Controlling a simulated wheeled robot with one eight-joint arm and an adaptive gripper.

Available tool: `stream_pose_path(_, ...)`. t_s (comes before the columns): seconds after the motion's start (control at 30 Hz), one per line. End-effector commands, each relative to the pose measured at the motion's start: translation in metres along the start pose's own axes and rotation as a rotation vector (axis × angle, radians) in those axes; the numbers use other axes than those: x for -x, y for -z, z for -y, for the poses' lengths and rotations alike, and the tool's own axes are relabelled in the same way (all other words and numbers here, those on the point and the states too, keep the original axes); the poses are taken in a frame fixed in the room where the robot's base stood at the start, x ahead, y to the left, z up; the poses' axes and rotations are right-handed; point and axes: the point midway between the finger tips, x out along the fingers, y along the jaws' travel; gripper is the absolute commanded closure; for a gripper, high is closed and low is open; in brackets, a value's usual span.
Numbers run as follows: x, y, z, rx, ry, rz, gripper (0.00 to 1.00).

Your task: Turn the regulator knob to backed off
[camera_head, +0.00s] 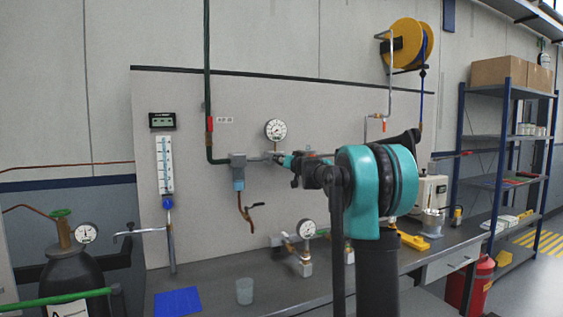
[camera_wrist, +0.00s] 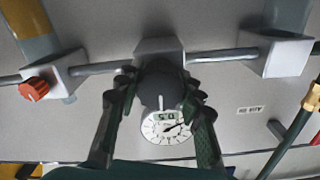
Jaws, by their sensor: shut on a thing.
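The regulator knob (camera_wrist: 158,82) is dark and round, with a short white line on its lower edge in the wrist view. The two dark fingers of my gripper (camera_wrist: 161,88) stand on either side of it, shut on it. In the head view my gripper (camera_head: 287,160) reaches the regulator on the wall panel and hides the knob. The white round gauge (camera_head: 275,129) sits just above; it also shows below the knob in the wrist view (camera_wrist: 165,128), partly covered by the knob and fingers.
A grey pipe (camera_wrist: 222,55) runs from the regulator to grey blocks on both sides; the left one bears a red knob (camera_wrist: 33,89). A bench (camera_head: 220,276) below holds a clear cup (camera_head: 244,291) and another gauge (camera_head: 306,229). A shelf rack (camera_head: 505,140) stands right.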

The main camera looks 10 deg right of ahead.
Motion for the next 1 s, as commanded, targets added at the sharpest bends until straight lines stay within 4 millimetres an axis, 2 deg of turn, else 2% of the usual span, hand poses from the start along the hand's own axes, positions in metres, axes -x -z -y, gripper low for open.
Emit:
stream_pose_path(0.3,0.0003,-0.0011,0.0003,0.075,0.001,0.001,0.92)
stream_pose_path(0.7,0.0003,-0.001,0.0003,0.082,0.001,0.001,0.92)
stream_pose_path(0.73,0.0004,-0.001,0.0002,0.082,0.001,0.001,0.62)
stream_pose_path(0.9,0.0002,-0.0007,0.0002,0.081,0.0,0.001,0.41)
stream_pose_path(1.0,0.0002,-0.0005,0.0002,0.081,0.0,0.0,0.41)
